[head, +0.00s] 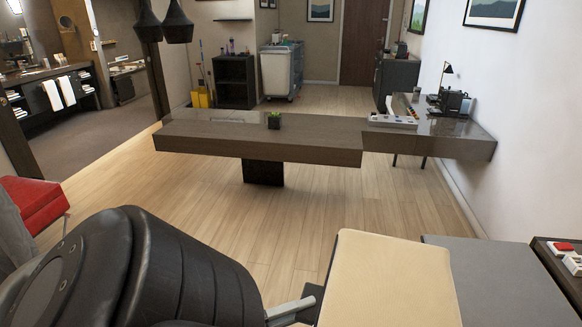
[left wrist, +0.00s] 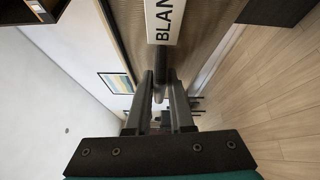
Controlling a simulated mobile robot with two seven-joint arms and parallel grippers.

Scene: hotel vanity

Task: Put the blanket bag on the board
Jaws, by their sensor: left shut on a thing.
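My left arm comes in from the left in the head view, and its gripper (head: 312,297) is at the left edge of a beige flat-topped block (head: 390,280), which looks like the blanket bag. In the left wrist view the fingers (left wrist: 162,85) are shut on a dark rounded handle (left wrist: 160,77). A white label (left wrist: 163,18) reading "BLAN" shows just beyond it. A flat grey surface (head: 490,285) lies right of the beige block; I cannot tell whether it is the board. My right gripper is out of view.
A red seat (head: 30,203) is at the left. A dark tray (head: 562,262) with small items is at the right edge. The wooden floor between is clear.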

